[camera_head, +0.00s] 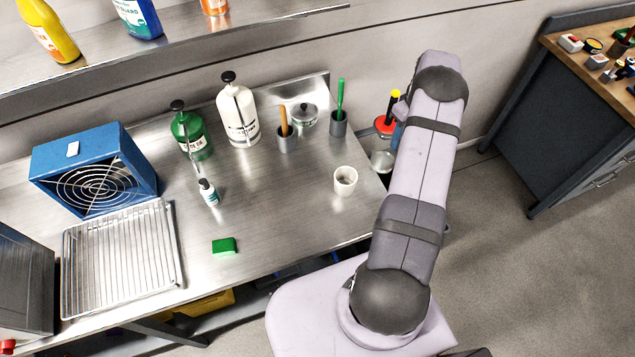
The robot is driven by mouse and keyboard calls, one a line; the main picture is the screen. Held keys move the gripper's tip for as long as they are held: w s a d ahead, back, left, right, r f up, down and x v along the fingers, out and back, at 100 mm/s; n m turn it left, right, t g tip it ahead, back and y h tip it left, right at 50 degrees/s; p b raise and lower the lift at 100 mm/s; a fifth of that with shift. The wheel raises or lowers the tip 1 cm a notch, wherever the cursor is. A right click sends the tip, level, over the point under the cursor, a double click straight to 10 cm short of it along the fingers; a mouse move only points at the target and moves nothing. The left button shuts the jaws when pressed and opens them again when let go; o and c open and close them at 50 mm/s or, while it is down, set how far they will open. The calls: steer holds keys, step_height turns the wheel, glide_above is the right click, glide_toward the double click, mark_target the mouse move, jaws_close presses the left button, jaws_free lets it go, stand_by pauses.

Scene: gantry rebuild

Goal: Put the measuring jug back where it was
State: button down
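I cannot pick out the measuring jug for certain. A small pale, clear-looking vessel (382,161) shows at the right end of the steel bench, partly covered by my arm; it may be the jug, but I cannot tell. A white cup (345,181) stands upright on the bench, left of that vessel. My arm rises from its base at the lower middle and bends at the top right. My gripper is hidden behind the arm, so its fingers and anything in them do not show.
The steel bench (285,205) has free room around a green sponge (224,246). A wire rack (120,255) and blue fan box (97,168) are left. Bottles and pots, including a green bottle (190,135), stand along the back. A wooden-topped workbench (590,75) is far right.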

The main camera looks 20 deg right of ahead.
step_height(320, 180, up, 14)
steer(key=w+a+n+b, duration=0.3)
steer(key=a+b, duration=0.1)
steer(key=a, duration=0.6)
steer(key=w+a+n+b, duration=0.2)
steer(key=w+a+b, duration=0.15)
steer(key=a, duration=0.65)
steer(key=s+a+n+b, duration=0.3)
steer(key=a+n+b, duration=0.3)
steer(key=a, duration=1.5)
steer(key=shift+g, duration=0.3)
steer(key=shift+s+f+p, duration=0.2)
steer(key=shift+f+p, duration=1.65)
steer(key=shift+f, duration=5.7)
